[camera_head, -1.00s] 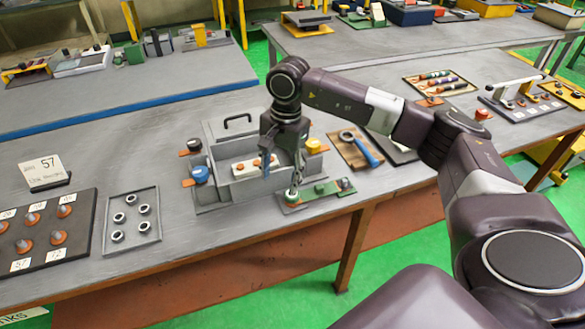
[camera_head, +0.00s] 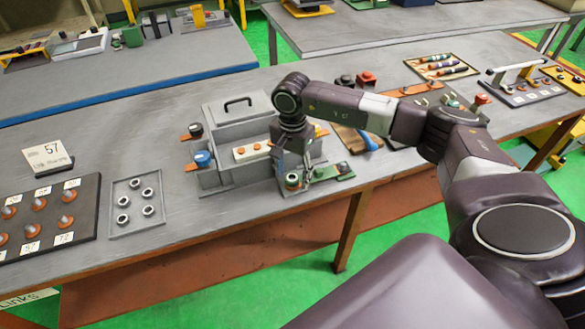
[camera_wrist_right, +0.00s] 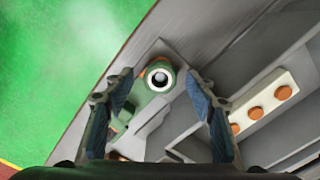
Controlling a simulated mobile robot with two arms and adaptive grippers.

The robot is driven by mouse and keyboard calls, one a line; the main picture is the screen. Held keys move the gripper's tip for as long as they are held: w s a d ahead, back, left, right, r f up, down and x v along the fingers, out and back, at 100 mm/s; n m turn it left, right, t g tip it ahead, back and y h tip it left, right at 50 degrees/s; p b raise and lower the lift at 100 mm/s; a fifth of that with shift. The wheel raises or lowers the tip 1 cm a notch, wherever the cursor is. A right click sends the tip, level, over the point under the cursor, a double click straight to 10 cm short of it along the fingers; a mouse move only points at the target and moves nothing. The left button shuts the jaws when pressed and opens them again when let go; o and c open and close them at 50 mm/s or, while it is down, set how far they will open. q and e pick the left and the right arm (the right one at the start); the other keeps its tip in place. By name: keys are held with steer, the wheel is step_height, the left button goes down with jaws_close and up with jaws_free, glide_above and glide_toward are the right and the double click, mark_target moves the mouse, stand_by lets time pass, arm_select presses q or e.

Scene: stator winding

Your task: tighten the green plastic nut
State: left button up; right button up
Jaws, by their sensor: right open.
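The green plastic nut (camera_wrist_right: 160,75) shows in the right wrist view as a green ring around a pale round centre, on a green fixture. In the head view the green nut (camera_head: 292,181) sits at the left end of a small plate near the table's front edge. My right gripper (camera_wrist_right: 160,88) is open, with one finger on each side of the nut in the wrist view. I cannot tell if the fingers touch it. In the head view my right gripper (camera_head: 298,172) points down at the nut and partly covers the fixture. My left gripper is not in view.
A grey box fixture (camera_head: 215,177) with a black handle stands just left of the gripper. A tray of nuts (camera_head: 118,190) and a dark board with orange parts (camera_head: 85,205) lie further left. A wooden board (camera_head: 352,140) with a blue-handled tool is to the right.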

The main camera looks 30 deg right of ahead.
steer(key=c, duration=1.2)
steer(key=o, duration=1.2)
steer(key=c, duration=0.4)
